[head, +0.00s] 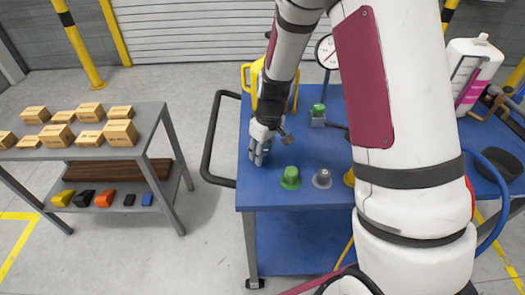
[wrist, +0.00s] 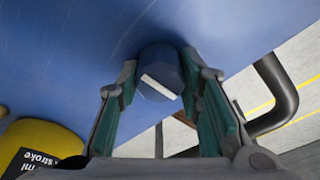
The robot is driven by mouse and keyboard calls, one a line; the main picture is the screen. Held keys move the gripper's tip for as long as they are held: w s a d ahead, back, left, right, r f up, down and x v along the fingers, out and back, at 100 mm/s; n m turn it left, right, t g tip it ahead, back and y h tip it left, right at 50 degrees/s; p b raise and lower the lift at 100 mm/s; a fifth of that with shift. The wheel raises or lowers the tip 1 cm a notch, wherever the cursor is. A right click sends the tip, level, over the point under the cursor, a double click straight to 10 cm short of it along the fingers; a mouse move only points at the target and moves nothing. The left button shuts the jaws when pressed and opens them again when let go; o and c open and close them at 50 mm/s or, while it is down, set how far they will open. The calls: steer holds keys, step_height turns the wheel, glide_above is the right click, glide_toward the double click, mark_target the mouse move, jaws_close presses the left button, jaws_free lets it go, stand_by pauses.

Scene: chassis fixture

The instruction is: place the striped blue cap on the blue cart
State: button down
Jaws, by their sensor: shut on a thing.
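The striped blue cap (wrist: 158,65), dark blue with a white stripe, sits between the teal-padded fingers of my gripper (wrist: 160,85) in the wrist view. My gripper is shut on it. The cap is at or just above the blue top of the cart; I cannot tell whether it touches. In the head view my gripper (head: 261,152) points down over the left part of the blue cart (head: 262,190), near its left edge. The cap cannot be made out clearly there.
A green cap (head: 290,177) and a grey cap (head: 322,178) stand to the right of my gripper. A green-topped part (head: 318,115) and a yellow object (head: 252,75) are farther back. The cart's black handle (head: 212,140) is at left. A grey shelf cart (head: 150,120) holds several boxes.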

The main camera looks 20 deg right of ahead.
mark_target(267, 157)
steer(key=shift+f, duration=0.15)
steer(key=c, duration=1.1)
jaws_free()
step_height(267, 157, up, 12)
steer(key=s, duration=0.2)
steer(key=s+r+m+t, duration=0.2)
steer(key=s+r+m, duration=0.1)
steer(key=s+r, duration=1)
steer(key=s, duration=0.3)
steer(key=s+r+m, duration=0.1)
steer(key=s, duration=0.3)
steer(key=s+r+m+t+h, duration=0.1)
steer(key=s, duration=0.2)
steer(key=shift+s+d+r, duration=0.15)
steer(key=shift+s, duration=0.25)
